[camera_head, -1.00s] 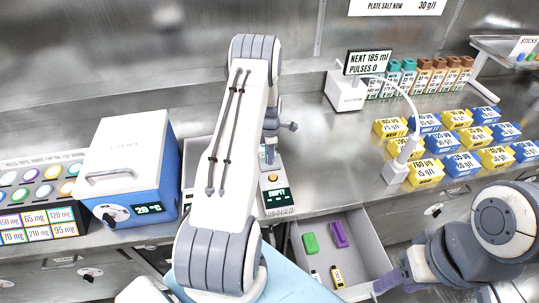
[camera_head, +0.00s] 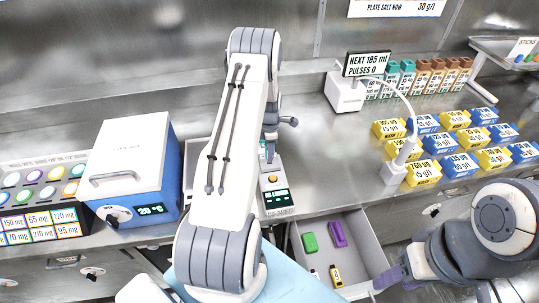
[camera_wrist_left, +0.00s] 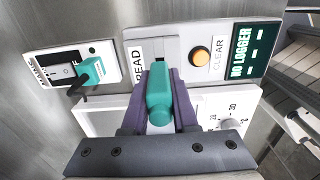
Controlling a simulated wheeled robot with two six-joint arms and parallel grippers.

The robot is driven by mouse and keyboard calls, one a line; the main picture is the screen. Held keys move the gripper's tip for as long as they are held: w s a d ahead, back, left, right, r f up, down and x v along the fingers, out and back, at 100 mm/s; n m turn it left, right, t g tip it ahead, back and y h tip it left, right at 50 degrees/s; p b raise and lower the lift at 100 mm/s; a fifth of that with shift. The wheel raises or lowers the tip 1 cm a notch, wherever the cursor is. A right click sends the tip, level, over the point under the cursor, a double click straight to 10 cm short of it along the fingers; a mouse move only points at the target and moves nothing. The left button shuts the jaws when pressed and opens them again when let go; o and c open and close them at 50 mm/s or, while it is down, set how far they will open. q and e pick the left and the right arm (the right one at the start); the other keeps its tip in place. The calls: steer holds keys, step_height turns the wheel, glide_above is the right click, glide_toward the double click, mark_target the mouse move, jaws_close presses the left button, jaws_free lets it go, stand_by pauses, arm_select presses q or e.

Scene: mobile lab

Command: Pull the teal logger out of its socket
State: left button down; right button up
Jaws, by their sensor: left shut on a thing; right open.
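The teal logger (camera_wrist_left: 159,98) is between the purple fingers of my left gripper (camera_wrist_left: 161,84) in the left wrist view, and the gripper is shut on it. It is over the READ station (camera_wrist_left: 172,50), whose screen (camera_wrist_left: 254,50) says NO LOGGER. The socket itself is hidden behind the logger and fingers. My right gripper (camera_head: 392,276) is open and empty at the lower right, by the drawer.
A teal plug (camera_wrist_left: 91,71) with a cable sits in a switched outlet left of the station. An open drawer (camera_head: 365,262) holds green, purple and yellow items. A blue-white box (camera_head: 130,165) stands left of my arm. Yellow and blue boxes (camera_head: 455,140) fill the right bench.

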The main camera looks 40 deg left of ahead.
arm_select(q)
steer(key=shift+r+p, duration=0.9)
steer(key=shift+r, duration=0.65)
